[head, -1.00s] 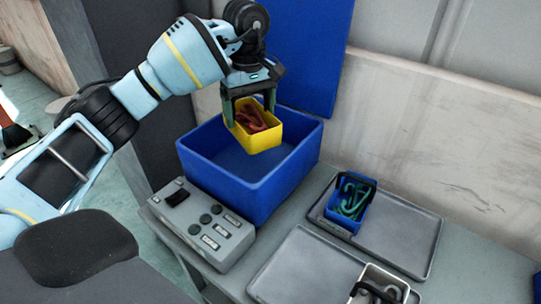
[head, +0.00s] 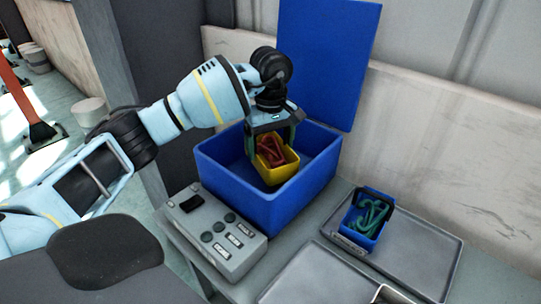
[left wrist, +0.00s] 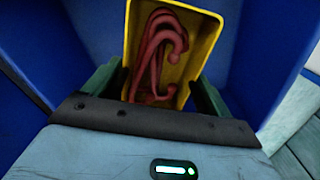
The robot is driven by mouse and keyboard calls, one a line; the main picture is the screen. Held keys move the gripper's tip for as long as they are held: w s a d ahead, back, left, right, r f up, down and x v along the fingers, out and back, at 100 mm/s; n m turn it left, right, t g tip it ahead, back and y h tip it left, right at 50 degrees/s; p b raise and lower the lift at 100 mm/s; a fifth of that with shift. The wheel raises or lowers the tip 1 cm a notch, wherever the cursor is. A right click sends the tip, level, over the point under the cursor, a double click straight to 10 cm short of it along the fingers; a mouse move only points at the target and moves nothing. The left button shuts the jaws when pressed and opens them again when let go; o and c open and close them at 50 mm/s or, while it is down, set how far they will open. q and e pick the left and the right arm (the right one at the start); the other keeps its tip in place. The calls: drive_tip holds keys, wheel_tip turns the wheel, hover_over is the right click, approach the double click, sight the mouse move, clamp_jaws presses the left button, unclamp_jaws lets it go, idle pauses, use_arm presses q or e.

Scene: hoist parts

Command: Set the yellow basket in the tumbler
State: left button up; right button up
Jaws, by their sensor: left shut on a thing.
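The yellow basket (head: 281,176) holds red hook-like parts (head: 271,151). It is inside the opening of the large blue tumbler (head: 240,206), below its rim; I cannot tell whether it touches the floor. My left gripper (head: 270,146) comes from above and is shut on the basket. In the left wrist view the yellow basket (left wrist: 204,38) sits between the green fingers, with blue walls around it. The tumbler's blue lid (head: 330,62) stands raised at the back. My right gripper is not in view.
A grey control box (head: 212,233) with buttons stands in front of the tumbler. A blue basket (head: 361,235) with green hooks is on a grey tray (head: 420,262) at the right. Another tray (head: 315,283) lies at the front. A wall is behind the table.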

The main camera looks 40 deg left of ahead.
sight(271, 152)
use_arm(q)
drive_tip(key=shift+f, duration=1.75)
drive_tip(key=shift+f, duration=0.2)
drive_tip(key=o, duration=1.3)
drive_tip(key=shift+r, duration=0.1)
wheel_tip(271, 152, up, 12)
drive_tip(key=shift+r, duration=0.1)
